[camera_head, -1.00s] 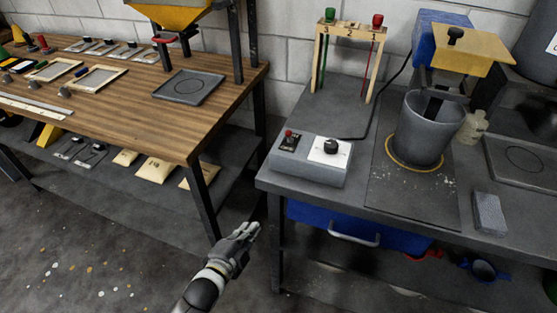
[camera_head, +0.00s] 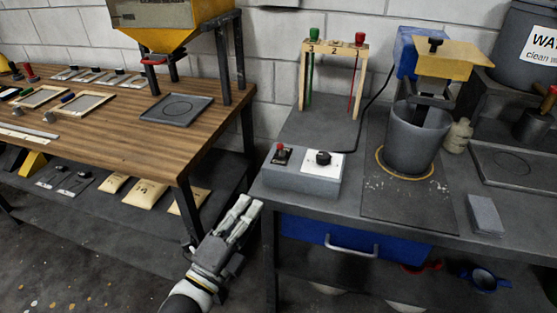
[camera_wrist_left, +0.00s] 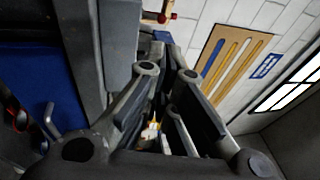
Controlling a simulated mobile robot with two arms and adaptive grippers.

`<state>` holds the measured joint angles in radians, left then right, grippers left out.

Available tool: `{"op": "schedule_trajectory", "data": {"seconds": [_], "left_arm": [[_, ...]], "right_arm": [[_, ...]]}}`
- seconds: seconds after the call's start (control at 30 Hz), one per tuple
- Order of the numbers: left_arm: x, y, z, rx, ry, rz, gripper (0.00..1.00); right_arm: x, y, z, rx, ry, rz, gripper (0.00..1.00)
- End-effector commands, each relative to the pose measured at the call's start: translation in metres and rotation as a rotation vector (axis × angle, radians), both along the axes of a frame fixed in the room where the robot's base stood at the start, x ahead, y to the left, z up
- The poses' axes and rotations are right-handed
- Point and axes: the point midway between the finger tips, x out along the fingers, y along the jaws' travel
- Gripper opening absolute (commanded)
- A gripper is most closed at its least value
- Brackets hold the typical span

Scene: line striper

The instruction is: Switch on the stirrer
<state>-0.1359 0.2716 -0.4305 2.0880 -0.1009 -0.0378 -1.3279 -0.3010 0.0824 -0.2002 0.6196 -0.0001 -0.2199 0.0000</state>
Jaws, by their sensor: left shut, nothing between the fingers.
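The stirrer has a blue and yellow head (camera_head: 446,58) above a grey bucket (camera_head: 416,140) on the grey bench. A grey control box (camera_head: 302,180) sits near the bench's front left corner. It carries a small red-topped switch (camera_head: 280,148) on a black plate and a black knob (camera_head: 323,158) on a white plate. My left gripper (camera_head: 250,204) is shut and empty, in front of the bench's left corner, below and left of the box, apart from it. Its fingers also show in the left wrist view (camera_wrist_left: 165,120). My right gripper is not in view.
A wooden rack (camera_head: 333,60) stands behind the box, and a black cable runs near it. A blue drawer (camera_head: 310,232) with a pale handle is under the bench. The wooden table (camera_head: 120,130) stands left, its leg close to my left gripper. A grey block (camera_head: 485,215) lies right.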

Motion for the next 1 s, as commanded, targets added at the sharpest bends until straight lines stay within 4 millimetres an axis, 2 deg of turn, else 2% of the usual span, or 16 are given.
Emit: {"op": "schedule_trajectory", "data": {"seconds": [0.27,0.8,1.0], "left_arm": [[0.021,-0.012,0.006,-0.003,-0.002,0.000,0.00],[0.096,-0.054,0.025,-0.003,-0.002,-0.001,0.00],[0.113,-0.063,0.030,-0.003,-0.001,0.000,0.00]], "right_arm": [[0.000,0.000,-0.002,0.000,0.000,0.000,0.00],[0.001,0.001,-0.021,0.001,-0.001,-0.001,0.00],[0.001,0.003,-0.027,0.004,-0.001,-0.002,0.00]]}}
